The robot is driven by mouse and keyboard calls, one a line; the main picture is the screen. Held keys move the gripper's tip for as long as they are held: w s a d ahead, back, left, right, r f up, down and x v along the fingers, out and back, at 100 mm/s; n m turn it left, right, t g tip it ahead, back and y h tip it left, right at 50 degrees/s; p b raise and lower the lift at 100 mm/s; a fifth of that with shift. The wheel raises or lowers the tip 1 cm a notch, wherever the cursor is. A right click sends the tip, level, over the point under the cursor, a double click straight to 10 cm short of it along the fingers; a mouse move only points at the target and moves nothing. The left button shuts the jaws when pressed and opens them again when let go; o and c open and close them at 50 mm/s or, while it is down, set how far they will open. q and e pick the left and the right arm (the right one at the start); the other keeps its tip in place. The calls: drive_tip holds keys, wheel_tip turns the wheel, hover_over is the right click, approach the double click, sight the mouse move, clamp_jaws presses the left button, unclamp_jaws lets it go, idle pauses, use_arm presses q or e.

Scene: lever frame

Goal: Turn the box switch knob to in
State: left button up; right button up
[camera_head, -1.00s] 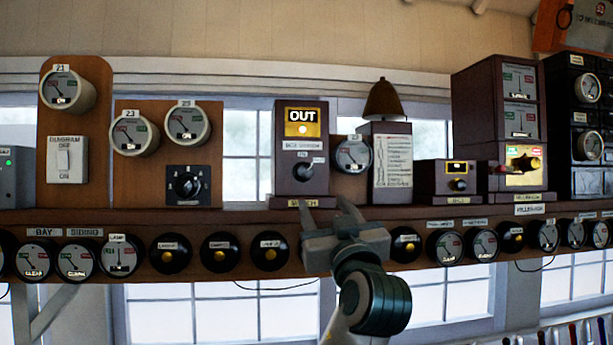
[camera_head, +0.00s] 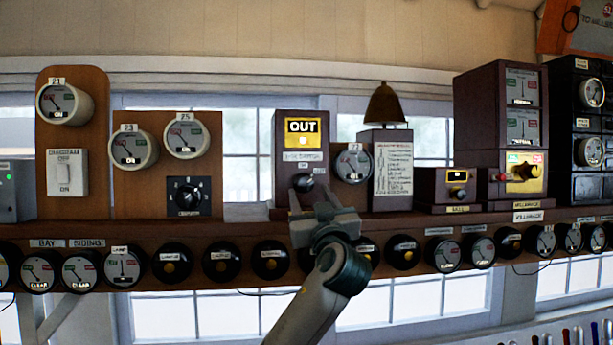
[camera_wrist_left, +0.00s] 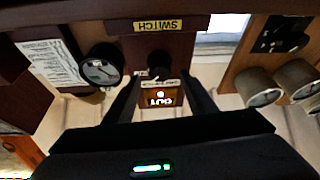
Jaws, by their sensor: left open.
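The box switch (camera_head: 301,140) is a dark wooden box on the shelf, with a lit yellow window (camera_head: 303,131) reading OUT. Its round black knob (camera_head: 303,182) sits low on the front face. My left gripper (camera_head: 311,193) is open and empty, its two fingers pointing up just below and around the knob in the head view. In the left wrist view the knob (camera_wrist_left: 158,66) shows between the two spread fingers, just beyond their tips, with the lit window (camera_wrist_left: 160,98) also between them. Contact is not visible. My right gripper is not in view.
A round gauge (camera_head: 353,164) sits close to the right of the box, beside a bell box (camera_head: 385,165). A wooden panel (camera_head: 165,185) with gauges and a black rotary switch (camera_head: 187,194) stands to the left. Several round instruments line the shelf front below.

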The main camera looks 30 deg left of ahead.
sight(306, 186)
use_arm(q)
drive_tip(key=p+x, duration=0.1)
drive_tip(key=x, duration=0.3)
drive_tip(key=shift+s+r+p, duration=0.1)
drive_tip(key=shift+p, duration=0.3)
drive_tip(key=shift+w+a+r, duration=0.1)
drive_tip(key=shift+w+a, duration=0.2)
drive_tip(key=shift+w, duration=0.15)
drive_tip(key=c, duration=1)
